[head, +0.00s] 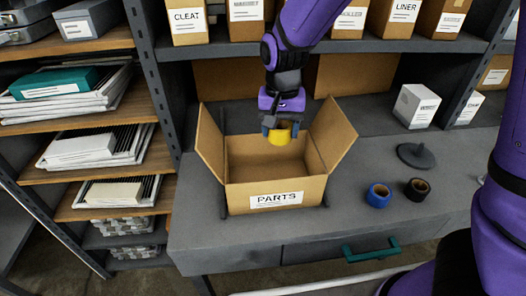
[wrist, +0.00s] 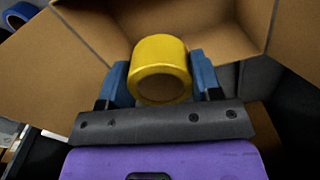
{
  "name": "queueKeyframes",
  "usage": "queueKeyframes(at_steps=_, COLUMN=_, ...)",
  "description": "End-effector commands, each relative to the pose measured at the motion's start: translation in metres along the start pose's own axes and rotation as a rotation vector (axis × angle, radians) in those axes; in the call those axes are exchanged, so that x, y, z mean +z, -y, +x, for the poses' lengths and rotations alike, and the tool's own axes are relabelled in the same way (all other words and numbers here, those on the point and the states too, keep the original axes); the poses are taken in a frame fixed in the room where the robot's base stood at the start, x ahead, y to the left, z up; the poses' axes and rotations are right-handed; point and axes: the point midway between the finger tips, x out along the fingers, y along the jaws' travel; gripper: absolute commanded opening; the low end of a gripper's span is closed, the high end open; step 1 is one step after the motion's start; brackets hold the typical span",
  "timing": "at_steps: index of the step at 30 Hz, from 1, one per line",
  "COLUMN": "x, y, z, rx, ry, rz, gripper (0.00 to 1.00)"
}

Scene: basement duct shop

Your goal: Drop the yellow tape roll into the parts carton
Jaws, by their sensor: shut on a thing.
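The yellow tape roll (head: 279,136) is held between the two blue fingers of my gripper (head: 281,130), and it also shows in the wrist view (wrist: 160,68). My gripper is shut on it, with one finger on each side (wrist: 160,82). The parts carton (head: 236,196) is an open brown box labelled PARTS on the grey bench, its side flaps spread out. In the head view the roll appears over the carton's opening, toward its back. The wrist view shows the carton's inner walls and flaps (wrist: 65,55) around and behind the roll. The exact height above the rim is unclear.
A blue tape roll (head: 378,195) and a black tape roll (head: 417,189) lie on the bench right of the carton. A dark round disc (head: 416,155) and a white box (head: 416,107) stand farther back. A shelf of labelled boxes (head: 245,10) runs above.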

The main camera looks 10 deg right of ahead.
Motion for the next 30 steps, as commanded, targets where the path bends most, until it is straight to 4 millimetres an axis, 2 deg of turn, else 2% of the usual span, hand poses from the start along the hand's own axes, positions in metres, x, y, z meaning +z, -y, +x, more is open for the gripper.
queueKeyframes(at_steps=18, x=0.000, y=0.000, z=0.054, rx=0.001, ry=0.001, rz=0.000, gripper=0.35)
queueKeyframes(at_steps=30, x=0.000, y=0.000, z=0.059, rx=0.000, ry=0.000, rz=0.000, gripper=0.35)
